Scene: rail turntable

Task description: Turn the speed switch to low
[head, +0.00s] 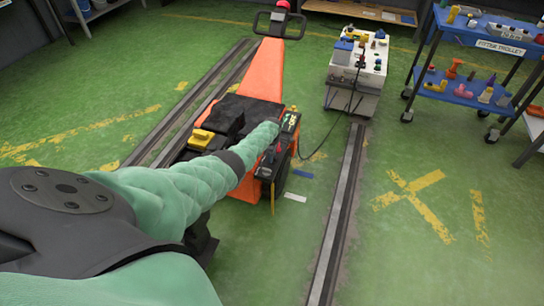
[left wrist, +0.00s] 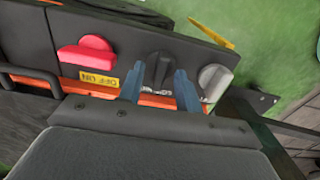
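In the left wrist view, a dark panel (left wrist: 120,28) carries a red switch (left wrist: 88,54) over a yellow OFF/ON label (left wrist: 98,82), a black knob (left wrist: 158,69) and a grey knob (left wrist: 213,80). My left gripper (left wrist: 160,88) has two blue fingers set apart. They point at the black knob, one on each side of it, with gaps visible. The white lettering below that knob is partly hidden, so I cannot read which knob is the speed switch. In the head view, my left arm reaches the orange machine (head: 262,75); its fingers are not clear there. My right gripper is not in view.
Two floor rails (head: 340,225) flank the orange machine. A yellow-handled black box (head: 203,137) sits on its left side. A white cart (head: 352,70) with a cable stands behind, and a blue trolley (head: 470,95) stands at right.

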